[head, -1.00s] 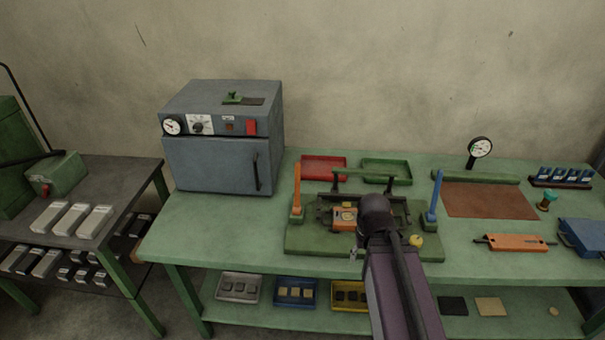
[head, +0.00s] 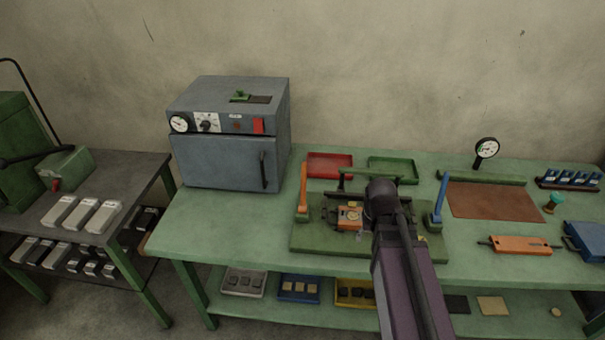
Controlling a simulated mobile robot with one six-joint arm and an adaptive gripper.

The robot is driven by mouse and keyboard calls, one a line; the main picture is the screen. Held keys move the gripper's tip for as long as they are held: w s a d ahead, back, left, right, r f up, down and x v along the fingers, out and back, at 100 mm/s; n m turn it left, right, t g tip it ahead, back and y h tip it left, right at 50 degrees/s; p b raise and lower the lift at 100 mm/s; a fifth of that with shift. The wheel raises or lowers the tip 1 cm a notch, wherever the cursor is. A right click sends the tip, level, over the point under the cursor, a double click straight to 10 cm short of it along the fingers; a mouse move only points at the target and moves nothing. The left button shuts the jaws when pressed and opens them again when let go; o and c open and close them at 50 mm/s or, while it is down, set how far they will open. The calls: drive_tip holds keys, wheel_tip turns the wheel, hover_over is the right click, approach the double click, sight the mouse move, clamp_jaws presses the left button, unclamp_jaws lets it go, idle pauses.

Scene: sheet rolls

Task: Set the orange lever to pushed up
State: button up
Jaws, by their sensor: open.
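The orange lever (head: 304,188) stands upright at the left end of a green base plate (head: 306,240) on the bench. A blue lever (head: 440,196) stands at the right end of the same plate, tilted slightly. Between them is a dark fixture with an orange block (head: 350,218) carrying a small yellowish piece. My arm reaches in from the bottom, and its dark end joint covers the right part of the fixture. My gripper is hidden behind the arm, so its jaws and any contact do not show. My arm is to the right of the orange lever, clearly apart from it.
A grey oven (head: 228,145) stands left of the plate. A red tray (head: 329,165) and a green tray (head: 392,168) lie behind it. A dial gauge (head: 486,149), a brown mat (head: 495,201) and an orange tool (head: 520,245) are to the right. The bench between oven and plate is clear.

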drive_tip(key=w+a+r+t+p, duration=0.2)
drive_tip(key=w+a+r+p, duration=0.5)
drive_tip(key=w+a+r, duration=0.15)
drive_tip(key=n+t+y+p, duration=0.1)
drive_tip(key=t+p, duration=0.1)
drive_tip(key=p, duration=0.3)
approach(304, 176)
drive_tip(key=shift+s+d+r, duration=0.1)
drive_tip(key=shift+r, duration=0.45)
drive_tip(key=shift+s+d+r, duration=0.1)
drive_tip(key=shift+d+r, duration=0.05)
drive_tip(key=shift+r, duration=0.4)
drive_tip(key=shift+f, duration=0.1)
drive_tip(key=b+x, duration=1.2)
drive_tip(key=x, duration=0.1)
drive_tip(key=shift+a+f, duration=0.15)
drive_tip(key=shift+f, duration=0.2)
clamp_jaws()
